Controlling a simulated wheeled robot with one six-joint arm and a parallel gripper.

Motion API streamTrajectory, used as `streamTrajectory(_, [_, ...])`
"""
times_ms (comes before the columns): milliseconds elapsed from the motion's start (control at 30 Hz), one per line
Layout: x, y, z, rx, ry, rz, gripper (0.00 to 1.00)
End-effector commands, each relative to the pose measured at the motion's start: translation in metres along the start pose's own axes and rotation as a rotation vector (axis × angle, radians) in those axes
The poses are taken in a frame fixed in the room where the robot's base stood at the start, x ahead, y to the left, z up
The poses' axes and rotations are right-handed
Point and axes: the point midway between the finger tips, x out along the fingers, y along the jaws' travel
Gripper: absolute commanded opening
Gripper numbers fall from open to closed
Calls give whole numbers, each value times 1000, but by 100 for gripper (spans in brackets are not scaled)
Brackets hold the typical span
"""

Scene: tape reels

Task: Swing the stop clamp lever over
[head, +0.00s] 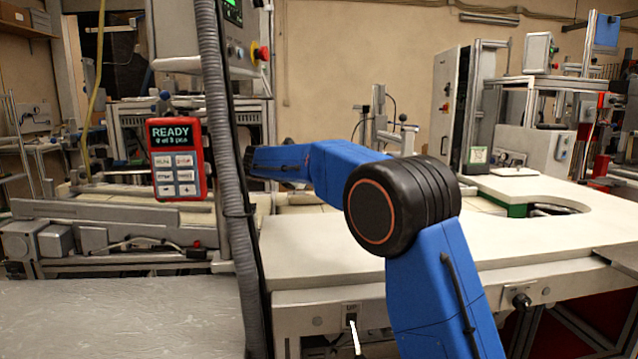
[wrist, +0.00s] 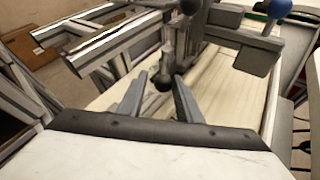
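In the wrist view my gripper (wrist: 161,78) is open, with its two grey fingers apart. A black ball knob (wrist: 163,84) shows between the fingertips; I cannot tell whether it touches them. Above it stands a grey metal bracket (wrist: 215,35) with a dark ball (wrist: 190,6) at its top. A blue ball knob (wrist: 278,8) is at the upper right. I cannot tell for certain which of these knobs belongs to the stop clamp lever. In the head view my blue arm reaches left over the bench, and the fingers are not visible.
A red pendant (head: 178,160) reading READY hangs at the left in the head view. A grey corrugated hose (head: 220,130) runs down in front of the machine. The white worktop (head: 330,245) is mostly clear. Grey rails (wrist: 100,45) lie left of the fingers in the wrist view.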

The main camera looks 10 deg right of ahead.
Motion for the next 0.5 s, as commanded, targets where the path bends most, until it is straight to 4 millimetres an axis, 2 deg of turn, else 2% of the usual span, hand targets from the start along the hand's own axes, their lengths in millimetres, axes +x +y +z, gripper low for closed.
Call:
streamTrajectory(267, [-1,0,2,0,1,0,30])
streamTrajectory(367, [-5,2,10,1,0,1,30])
streamTrajectory(500, [-13,7,31,3,0,2,30])
